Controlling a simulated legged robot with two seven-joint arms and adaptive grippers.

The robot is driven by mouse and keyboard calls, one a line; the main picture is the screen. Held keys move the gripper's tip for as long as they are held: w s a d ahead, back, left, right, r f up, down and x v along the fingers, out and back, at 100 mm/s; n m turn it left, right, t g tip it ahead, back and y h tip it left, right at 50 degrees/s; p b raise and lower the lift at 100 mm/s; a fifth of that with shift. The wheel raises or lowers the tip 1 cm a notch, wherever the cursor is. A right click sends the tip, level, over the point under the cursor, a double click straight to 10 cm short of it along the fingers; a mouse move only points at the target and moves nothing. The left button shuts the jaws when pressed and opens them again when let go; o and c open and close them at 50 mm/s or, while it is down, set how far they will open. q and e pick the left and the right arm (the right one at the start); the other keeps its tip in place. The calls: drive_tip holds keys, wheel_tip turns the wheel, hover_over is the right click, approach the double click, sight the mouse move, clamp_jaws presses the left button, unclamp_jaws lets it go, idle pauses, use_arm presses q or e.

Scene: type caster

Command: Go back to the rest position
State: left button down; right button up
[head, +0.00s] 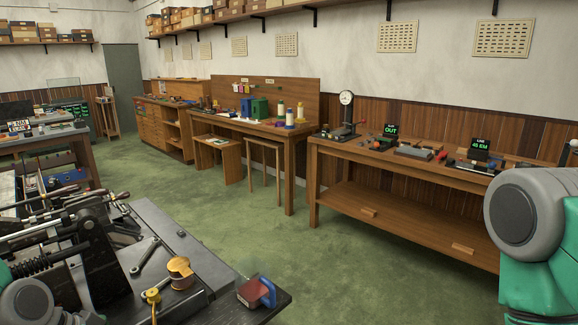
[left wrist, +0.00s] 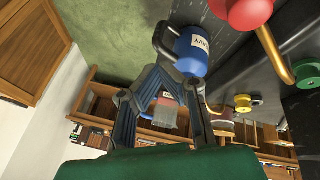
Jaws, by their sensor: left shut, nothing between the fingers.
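My left gripper (left wrist: 163,68) shows in the left wrist view. Its two dark blue-grey fingers lean together at the tips, and nothing is held between them. A blue can (left wrist: 197,52) with a white label lies just beyond the tips in the picture. I cannot tell whether the fingers touch it. In the head view, a grey and green part of my left arm shows at the lower left corner, and the left fingers are not visible. A large grey and green part of my right arm fills the right edge. My right gripper is outside both views.
A dark bench (head: 195,285) with metal machinery (head: 95,235) is close at the lower left. In the wrist view, a red knob (left wrist: 240,10) is near. Green floor (head: 240,215) is clear before the wooden benches (head: 400,165).

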use_arm(q)
drive_tip(key=s+d+f+n+g+y, duration=0.1)
drive_tip(key=s+f+g+y, duration=0.1)
drive_tip(key=s+f, duration=0.7)
drive_tip(key=s+d+f+n+g+y, duration=0.1)
drive_tip(key=s+d+f+y, duration=0.1)
drive_tip(key=s+f, duration=0.7)
wheel_tip(320, 180, down, 6)
drive_tip(key=b, duration=0.8)
drive_tip(key=shift+s+a+f+b, duration=0.15)
drive_tip(key=shift+s+a+b, duration=0.15)
drive_tip(key=shift+s+b, duration=0.1)
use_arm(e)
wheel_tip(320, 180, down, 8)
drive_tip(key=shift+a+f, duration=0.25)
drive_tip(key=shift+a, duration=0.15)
use_arm(q)
drive_tip(key=shift+d, duration=0.25)
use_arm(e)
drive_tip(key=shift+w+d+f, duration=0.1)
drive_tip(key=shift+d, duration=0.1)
use_arm(q)
drive_tip(key=shift+a, duration=0.15)
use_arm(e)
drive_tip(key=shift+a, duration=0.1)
